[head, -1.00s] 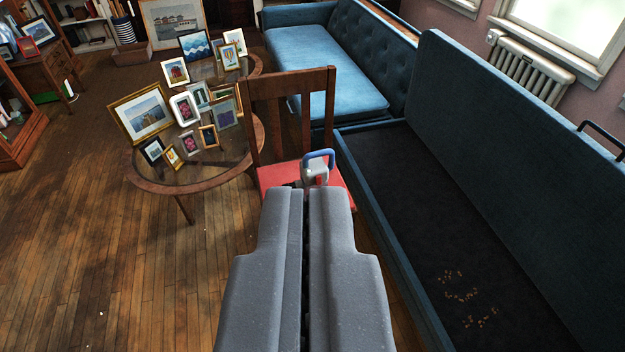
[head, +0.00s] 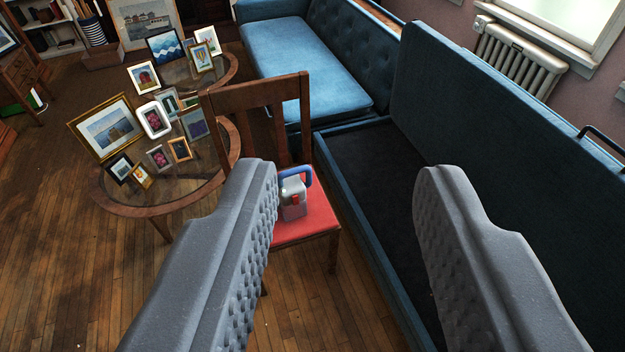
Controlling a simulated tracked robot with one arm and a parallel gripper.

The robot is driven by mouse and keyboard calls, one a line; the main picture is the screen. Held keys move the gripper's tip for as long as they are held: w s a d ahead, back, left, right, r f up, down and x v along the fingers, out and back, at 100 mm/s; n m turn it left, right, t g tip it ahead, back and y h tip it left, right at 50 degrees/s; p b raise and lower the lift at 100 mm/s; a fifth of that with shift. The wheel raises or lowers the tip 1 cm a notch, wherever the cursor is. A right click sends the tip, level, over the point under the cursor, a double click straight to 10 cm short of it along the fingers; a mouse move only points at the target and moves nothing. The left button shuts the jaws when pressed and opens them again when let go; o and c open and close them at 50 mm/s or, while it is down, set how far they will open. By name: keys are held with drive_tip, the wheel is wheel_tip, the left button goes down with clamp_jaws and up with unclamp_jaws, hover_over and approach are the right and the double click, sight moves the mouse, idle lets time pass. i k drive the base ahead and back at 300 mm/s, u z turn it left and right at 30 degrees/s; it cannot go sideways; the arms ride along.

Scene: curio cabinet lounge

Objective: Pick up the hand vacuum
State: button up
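The hand vacuum (head: 293,198) is a small light-grey device with a blue handle and a red part on its front. It sits on the red seat (head: 312,222) of a wooden chair (head: 259,98). My gripper (head: 347,175) is wide open and empty, its two grey padded fingers in the foreground. The vacuum appears between the fingers in the picture, close beside the left finger's tip. The left finger hides part of the chair seat.
A round glass-topped table (head: 133,205) with several framed pictures stands left of the chair. A blue sofa (head: 295,60) is behind, and an opened blue sofa base (head: 347,205) with a raised panel lies to the right. Wooden floor (head: 50,260) is clear at lower left.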

sight(290, 182)
drive_tip(key=u, duration=0.05)
drive_tip(key=i, duration=1.35)
drive_tip(key=u, duration=0.9)
drive_tip(key=i, duration=0.45)
drive_tip(key=u, duration=0.2)
drive_tip(key=k, duration=0.9)
drive_tip(key=u, duration=0.15)
drive_tip(key=i, duration=0.95)
drive_tip(key=z, duration=0.1)
